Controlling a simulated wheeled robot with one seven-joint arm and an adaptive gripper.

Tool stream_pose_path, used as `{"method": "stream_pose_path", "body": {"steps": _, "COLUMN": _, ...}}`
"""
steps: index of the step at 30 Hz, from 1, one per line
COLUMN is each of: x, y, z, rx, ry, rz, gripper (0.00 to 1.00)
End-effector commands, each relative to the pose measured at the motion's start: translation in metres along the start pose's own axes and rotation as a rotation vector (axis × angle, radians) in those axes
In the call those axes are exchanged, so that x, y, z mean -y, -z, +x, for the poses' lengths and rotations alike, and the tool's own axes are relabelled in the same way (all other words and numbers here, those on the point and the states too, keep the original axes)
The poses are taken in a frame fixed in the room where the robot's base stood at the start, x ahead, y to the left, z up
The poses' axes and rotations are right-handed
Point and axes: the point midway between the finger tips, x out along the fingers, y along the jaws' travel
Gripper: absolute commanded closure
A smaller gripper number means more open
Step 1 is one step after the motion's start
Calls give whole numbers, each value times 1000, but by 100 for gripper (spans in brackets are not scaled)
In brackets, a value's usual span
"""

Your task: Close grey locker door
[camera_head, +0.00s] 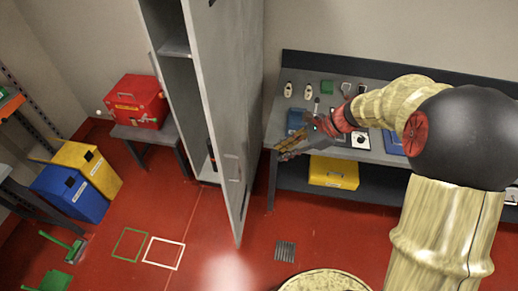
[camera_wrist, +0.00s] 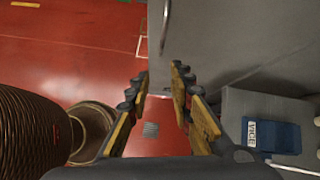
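The grey locker (camera_head: 172,48) stands at the back with its tall door (camera_head: 228,110) standing open towards me. A small handle (camera_head: 232,168) is on the door's face. My gripper (camera_head: 285,150) is to the right of the door, in front of the workbench, and appears apart from it. In the wrist view my gripper (camera_wrist: 158,78) is open, with nothing seen held. There the grey door panel (camera_wrist: 235,45) fills the upper right, its edge showing between the fingertips. I cannot tell the depth gap. A handle (camera_wrist: 165,25) shows along that edge.
A workbench (camera_head: 275,128) with tools stands right of the locker, a yellow box (camera_head: 334,172) under it. A blue vice box (camera_wrist: 270,136) is close to my gripper. A red toolbox (camera_head: 138,101) and bins (camera_head: 70,192) are left.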

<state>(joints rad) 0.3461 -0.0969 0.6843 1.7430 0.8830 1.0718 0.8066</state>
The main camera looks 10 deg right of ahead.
Motion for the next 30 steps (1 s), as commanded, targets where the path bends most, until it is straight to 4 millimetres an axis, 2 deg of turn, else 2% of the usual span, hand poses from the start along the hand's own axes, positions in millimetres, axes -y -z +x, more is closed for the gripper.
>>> {"method": "stream_pose_path", "body": {"steps": 1, "x": 8, "y": -8, "z": -4, "rx": 20, "ry": 17, "rz": 48, "gripper": 83}}
{"method": "stream_pose_path", "body": {"steps": 3, "x": 8, "y": -12, "z": -3, "rx": 37, "ry": 20, "rz": 115, "gripper": 87}}
{"method": "stream_pose_path", "body": {"steps": 8, "x": 7, "y": -13, "z": 0, "rx": 40, "ry": 15, "rz": 177, "gripper": 96}}
{"method": "stream_pose_path", "body": {"steps": 11, "x": 6, "y": -14, "z": 8, "rx": 40, "ry": 12, "rz": 179, "gripper": 100}}
{"method": "stream_pose_path", "body": {"steps": 26, "x": 7, "y": -16, "z": 101, "rx": 38, "ry": 11, "rz": 176, "gripper": 100}}
{"method": "stream_pose_path", "body": {"steps": 30, "x": 11, "y": -33, "z": 113, "rx": 38, "ry": 13, "rz": 172, "gripper": 100}}
